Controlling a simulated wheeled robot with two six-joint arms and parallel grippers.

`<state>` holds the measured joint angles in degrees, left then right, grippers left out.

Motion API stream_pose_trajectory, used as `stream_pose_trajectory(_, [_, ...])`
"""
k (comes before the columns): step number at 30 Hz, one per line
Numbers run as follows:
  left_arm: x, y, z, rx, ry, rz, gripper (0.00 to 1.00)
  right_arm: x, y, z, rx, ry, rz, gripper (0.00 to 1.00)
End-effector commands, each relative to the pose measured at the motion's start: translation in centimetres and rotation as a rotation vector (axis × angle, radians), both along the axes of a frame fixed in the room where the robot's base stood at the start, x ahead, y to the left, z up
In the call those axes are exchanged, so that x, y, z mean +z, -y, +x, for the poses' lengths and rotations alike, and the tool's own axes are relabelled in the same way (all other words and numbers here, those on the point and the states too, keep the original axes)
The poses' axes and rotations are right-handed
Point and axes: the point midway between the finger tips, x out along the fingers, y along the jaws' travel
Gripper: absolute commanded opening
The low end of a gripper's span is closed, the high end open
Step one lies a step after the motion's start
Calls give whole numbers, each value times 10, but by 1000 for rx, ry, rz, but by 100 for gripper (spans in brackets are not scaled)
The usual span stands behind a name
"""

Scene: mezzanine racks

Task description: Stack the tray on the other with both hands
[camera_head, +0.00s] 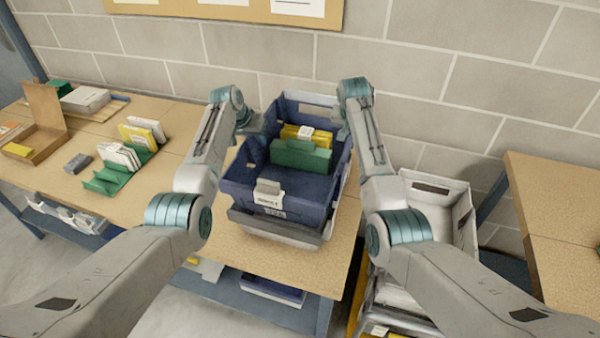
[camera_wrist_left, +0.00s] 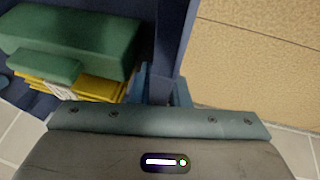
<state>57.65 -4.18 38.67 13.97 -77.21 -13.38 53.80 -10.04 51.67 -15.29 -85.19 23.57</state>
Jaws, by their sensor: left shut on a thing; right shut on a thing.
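A dark blue tray (camera_head: 237,188) holds a green box (camera_head: 300,157) and yellow packs (camera_head: 296,131), and has a white label on its front. It sits over a grey tray (camera_head: 275,231) with a dark front rim on the table; I cannot tell whether they touch. The blue tray hides most of the lower one. My left gripper (camera_head: 250,126) is shut on the blue tray's left wall. In the left wrist view its fingers (camera_wrist_left: 160,88) pinch that wall beside the green box. My right gripper (camera_head: 341,124) is shut on the right wall, its fingertips mostly hidden.
The wooden table (camera_head: 185,158) carries a green rack (camera_head: 120,172) of cards, a dark grey block (camera_head: 78,163) and a cardboard box (camera_head: 42,125) at the left. A pale grey bin (camera_head: 436,207) stands right of the table. Another table (camera_head: 550,205) is at far right. A block wall is behind.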

Motion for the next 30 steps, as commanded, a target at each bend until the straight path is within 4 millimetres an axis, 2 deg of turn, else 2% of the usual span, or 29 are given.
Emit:
stream_pose_trajectory(1, [-2,1,0,-2,2,-1,17,-4,0,0,1,-1,-1,18])
stream_pose_trajectory(4, [0,1,0,-1,1,-1,37,-2,0,0,1,-1,-1,38])
stream_pose_trajectory(13, [0,0,0,0,0,0,37,-1,0,0,0,0,0,38])
stream_pose_trajectory(17, [6,-2,-2,-1,2,0,37,-1,0,0,0,0,0,38])
stream_pose_trajectory(23, [34,-12,-11,2,6,0,37,-1,0,0,0,0,0,38])
stream_pose_trajectory(30, [80,-26,-27,-1,5,0,37,-1,0,0,0,0,0,38])
